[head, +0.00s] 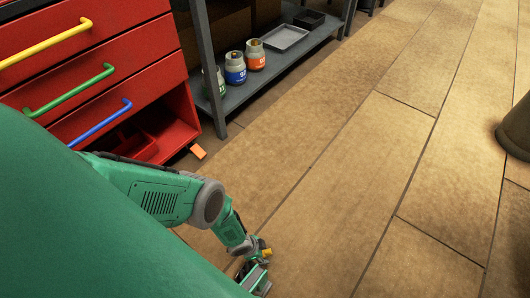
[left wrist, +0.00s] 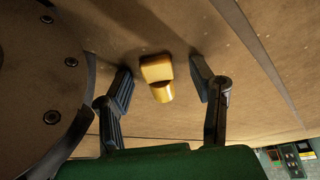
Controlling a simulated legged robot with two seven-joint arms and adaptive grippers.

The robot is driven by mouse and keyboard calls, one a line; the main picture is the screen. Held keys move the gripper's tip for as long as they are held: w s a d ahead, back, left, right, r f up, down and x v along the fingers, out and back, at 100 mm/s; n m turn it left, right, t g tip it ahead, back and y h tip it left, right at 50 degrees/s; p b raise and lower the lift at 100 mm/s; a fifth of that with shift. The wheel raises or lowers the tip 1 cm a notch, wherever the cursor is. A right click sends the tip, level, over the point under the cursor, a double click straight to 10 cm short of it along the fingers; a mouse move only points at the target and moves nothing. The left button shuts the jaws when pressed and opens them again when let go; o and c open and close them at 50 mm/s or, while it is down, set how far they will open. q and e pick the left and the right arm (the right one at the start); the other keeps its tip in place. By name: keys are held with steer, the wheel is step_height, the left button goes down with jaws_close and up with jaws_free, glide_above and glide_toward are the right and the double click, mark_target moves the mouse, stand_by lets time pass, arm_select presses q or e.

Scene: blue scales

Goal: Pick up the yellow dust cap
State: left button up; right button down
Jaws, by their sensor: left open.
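The yellow dust cap (left wrist: 158,78) lies on the tan floor in the left wrist view. In the head view the small yellow cap (head: 266,252) shows beside my left gripper (head: 257,272), low in the picture. In the left wrist view my left gripper (left wrist: 162,92) is open, with one dark finger on each side of the cap. No contact between fingers and cap shows. My right gripper is in neither view.
A red drawer cabinet (head: 140,58) with yellow, green and blue handles stands at the left. A grey shelf (head: 262,75) holds several jars and trays. An orange piece (head: 198,151) is by the cabinet. Open tiled floor (head: 370,150) lies to the right.

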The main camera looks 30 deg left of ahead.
arm_select(q)
steer(key=shift+s+d, duration=0.1)
steer(key=shift+f, duration=0.1)
steer(key=c, duration=0.8)
steer(key=shift+s, duration=0.1)
steer(key=shift+c, duration=0.2)
